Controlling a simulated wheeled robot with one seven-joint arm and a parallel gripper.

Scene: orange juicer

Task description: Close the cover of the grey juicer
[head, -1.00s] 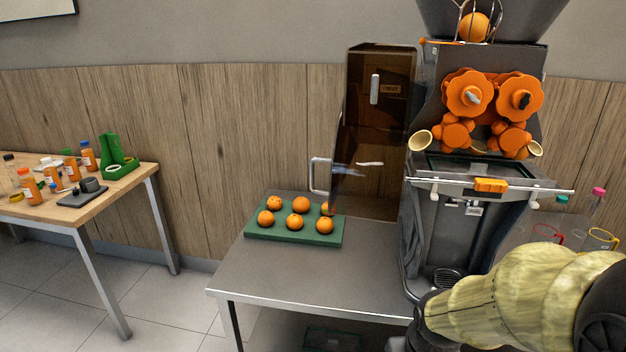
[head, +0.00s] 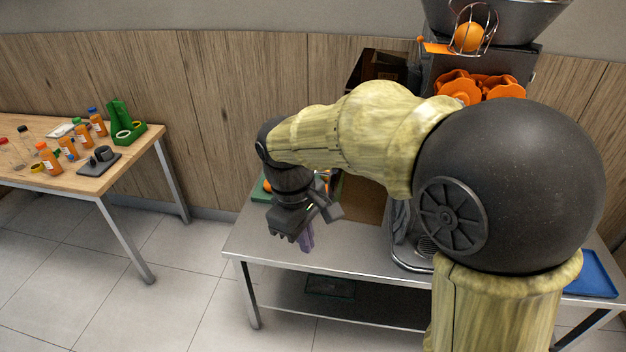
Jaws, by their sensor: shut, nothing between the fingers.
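The grey juicer (head: 428,72) stands on the steel table, largely hidden behind my arm. Its orange squeezing parts (head: 480,86) show above the arm, uncovered at the front. The dark translucent cover (head: 385,66) stands swung open to the left of the juicer; its upper edge and a brownish lower part (head: 362,198) show around my arm. The cover's handle is hidden. My gripper (head: 306,238) is in front of the cover's left side, over the front of the table, pointing down. Its fingers are together with nothing in them.
The green tray (head: 258,192) with oranges is mostly hidden behind my gripper. The steel table's (head: 345,256) front strip is bare. A blue tray (head: 594,275) lies at the right. A wooden table (head: 50,178) with bottles stands at the left, with open floor between.

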